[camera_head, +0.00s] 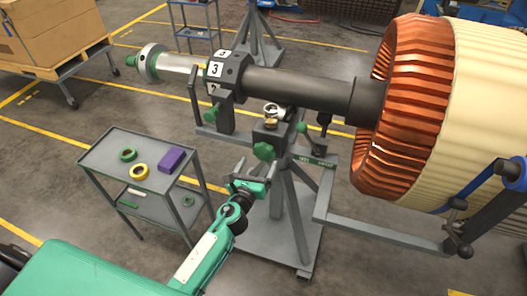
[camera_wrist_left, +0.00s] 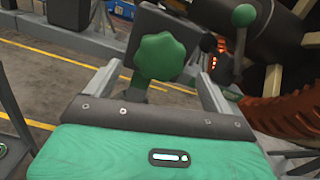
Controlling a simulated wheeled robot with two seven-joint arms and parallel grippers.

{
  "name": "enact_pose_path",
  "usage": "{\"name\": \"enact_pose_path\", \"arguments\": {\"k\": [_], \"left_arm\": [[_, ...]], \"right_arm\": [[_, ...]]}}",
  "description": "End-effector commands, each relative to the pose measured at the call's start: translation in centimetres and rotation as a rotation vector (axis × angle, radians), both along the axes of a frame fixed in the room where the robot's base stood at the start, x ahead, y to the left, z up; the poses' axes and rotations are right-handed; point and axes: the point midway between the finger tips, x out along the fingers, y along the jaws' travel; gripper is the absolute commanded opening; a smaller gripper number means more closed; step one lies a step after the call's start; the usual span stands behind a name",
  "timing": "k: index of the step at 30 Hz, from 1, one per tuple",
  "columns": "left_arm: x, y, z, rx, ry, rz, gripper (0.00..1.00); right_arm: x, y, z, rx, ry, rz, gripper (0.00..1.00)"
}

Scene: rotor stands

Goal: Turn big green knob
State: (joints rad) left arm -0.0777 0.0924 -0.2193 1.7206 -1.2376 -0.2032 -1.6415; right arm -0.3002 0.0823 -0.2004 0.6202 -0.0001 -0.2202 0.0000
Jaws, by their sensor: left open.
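The big green knob (camera_head: 264,151) is a lobed knob on the front of the dark block at the top of the rotor stand (camera_head: 298,215). It also shows in the left wrist view (camera_wrist_left: 160,57), facing the camera. My left gripper (camera_head: 256,168) is open, just in front of and below the knob. In the left wrist view its two fingers (camera_wrist_left: 160,78) stand on either side of the knob, with gaps visible. Whether the fingertips reach level with the knob is hard to tell. My right gripper is not in view.
A smaller green ball knob (camera_wrist_left: 243,15) on a lever is right of the big knob. The rotor shaft (camera_head: 295,88) and copper-coloured windings (camera_head: 405,110) lie above and to the right. A grey cart (camera_head: 112,152) with tape rolls and a purple box (camera_head: 171,160) stands left.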

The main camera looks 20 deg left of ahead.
Motion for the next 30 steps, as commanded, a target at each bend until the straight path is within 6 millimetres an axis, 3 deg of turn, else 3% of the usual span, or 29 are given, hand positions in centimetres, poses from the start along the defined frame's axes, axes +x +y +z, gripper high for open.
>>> {"name": "enact_pose_path", "arguments": {"k": [3,10,23,30], "left_arm": [[2.3,-0.1,0.1,-0.002,-0.001,0.001,0.86],[5.2,-0.2,0.0,-0.002,0.000,0.001,0.86],[6.1,-0.2,0.0,-0.001,0.001,0.000,0.86],[6.1,-0.2,0.0,-0.002,0.001,0.000,0.43]], "right_arm": [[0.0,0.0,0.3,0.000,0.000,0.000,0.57],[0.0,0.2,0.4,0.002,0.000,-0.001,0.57],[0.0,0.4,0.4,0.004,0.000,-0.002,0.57],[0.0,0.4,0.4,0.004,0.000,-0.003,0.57]]}}
